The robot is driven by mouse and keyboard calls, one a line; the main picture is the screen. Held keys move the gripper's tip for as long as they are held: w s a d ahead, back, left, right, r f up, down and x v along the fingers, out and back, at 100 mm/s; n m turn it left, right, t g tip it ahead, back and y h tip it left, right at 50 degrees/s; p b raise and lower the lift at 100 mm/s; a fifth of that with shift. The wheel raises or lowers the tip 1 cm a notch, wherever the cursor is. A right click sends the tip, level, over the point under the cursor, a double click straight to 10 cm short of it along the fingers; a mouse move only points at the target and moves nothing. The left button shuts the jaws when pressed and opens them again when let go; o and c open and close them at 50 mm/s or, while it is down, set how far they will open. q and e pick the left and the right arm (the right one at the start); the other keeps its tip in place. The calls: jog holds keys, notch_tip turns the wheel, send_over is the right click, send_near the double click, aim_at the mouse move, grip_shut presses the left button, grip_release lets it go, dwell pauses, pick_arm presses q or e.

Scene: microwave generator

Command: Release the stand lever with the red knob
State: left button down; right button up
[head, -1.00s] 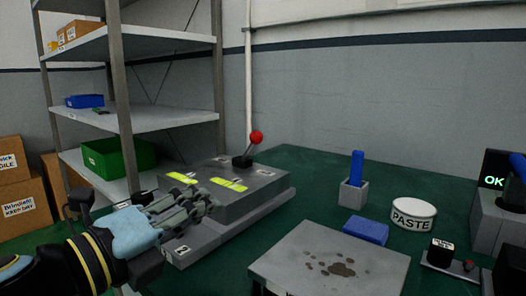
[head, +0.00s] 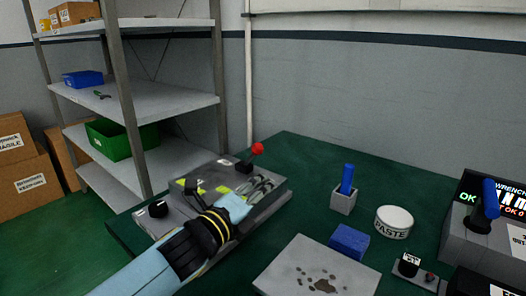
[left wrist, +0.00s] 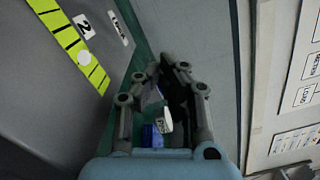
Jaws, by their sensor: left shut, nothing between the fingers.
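The stand lever with the red knob (head: 257,148) tilts up and to the right from the top of the grey stand (head: 262,207). My left gripper (head: 268,182) is shut and empty, over the right part of the stand, a little below and in front of the knob in the head view. I see no contact with the lever. In the left wrist view the gripper (left wrist: 170,68) has its fingertips close together, beside a grey face with a yellow-green scale (left wrist: 75,45) and a "2" label. The lever does not show there. My right gripper is not in view.
A paste tin (head: 394,222), a blue block (head: 349,240), a holder with a blue handle (head: 344,199) and a stained grey plate (head: 310,280) stand on the green bench. A display unit (head: 470,240) is at right. Shelving (head: 150,105) stands behind left.

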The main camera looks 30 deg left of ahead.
aim_at(251, 157)
pick_arm(q)
jog(key=w, duration=0.4)
jog(key=shift+d+r, duration=0.1)
jog(key=shift+d, duration=0.1)
jog(key=a, duration=0.1)
jog(key=w+a+r+p, duration=0.1)
jog(key=shift+w+a+r+p, duration=0.1)
jog(key=shift+a+p, duration=0.2)
jog(key=shift+a, duration=0.1)
jog(key=shift+w+a+r, duration=0.1)
jog(key=shift+w+a, duration=0.05)
jog(key=shift+a, duration=0.2)
jog(key=shift+r, duration=0.1)
jog(key=shift+a+r+n+p, duration=0.15)
jog(key=shift+r+n+p, duration=0.05)
jog(key=shift+n+p, duration=0.25)
